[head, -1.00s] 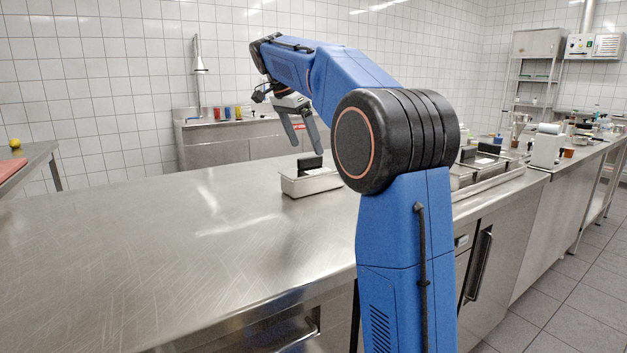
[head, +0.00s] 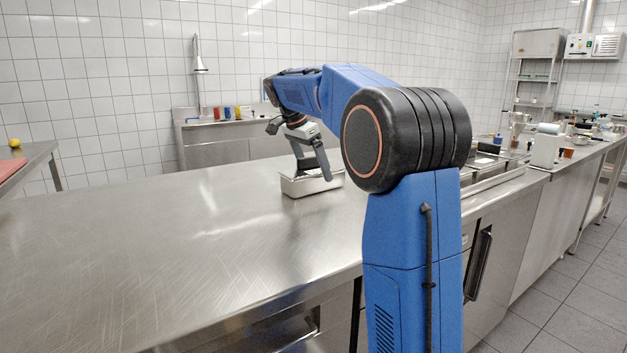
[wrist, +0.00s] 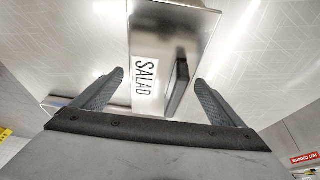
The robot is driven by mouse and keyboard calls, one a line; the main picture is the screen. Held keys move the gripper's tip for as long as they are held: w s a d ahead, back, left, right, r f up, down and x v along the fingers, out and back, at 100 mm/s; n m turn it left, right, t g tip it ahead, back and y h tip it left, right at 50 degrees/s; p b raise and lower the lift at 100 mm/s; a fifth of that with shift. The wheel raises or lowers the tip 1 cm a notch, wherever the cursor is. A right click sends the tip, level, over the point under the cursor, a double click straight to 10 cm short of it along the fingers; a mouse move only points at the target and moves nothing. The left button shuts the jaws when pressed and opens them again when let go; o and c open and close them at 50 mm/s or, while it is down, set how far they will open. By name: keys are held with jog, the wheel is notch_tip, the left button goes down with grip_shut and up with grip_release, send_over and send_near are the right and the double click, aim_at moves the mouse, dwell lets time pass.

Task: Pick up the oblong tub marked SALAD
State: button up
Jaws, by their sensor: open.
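The oblong tub (head: 311,186) is a steel container on the bench top, seen in the head view below my gripper (head: 312,172). In the wrist view the tub (wrist: 198,12) runs up the middle of the picture, with a white label reading SALAD (wrist: 146,84) and a black upright handle (wrist: 178,88) on its lid. My gripper (wrist: 155,90) is open, with one finger on each side of the label and handle. The fingers reach down close to the tub in the head view. I cannot tell whether they touch it.
The steel bench (head: 150,235) is broad and clear to the left of the tub. More containers with black handles (head: 488,148) sit at the right behind my arm. A white device (head: 546,146) stands farther right. Coloured cups (head: 227,112) stand on the back counter.

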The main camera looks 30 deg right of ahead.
jog(key=c, duration=1.6)
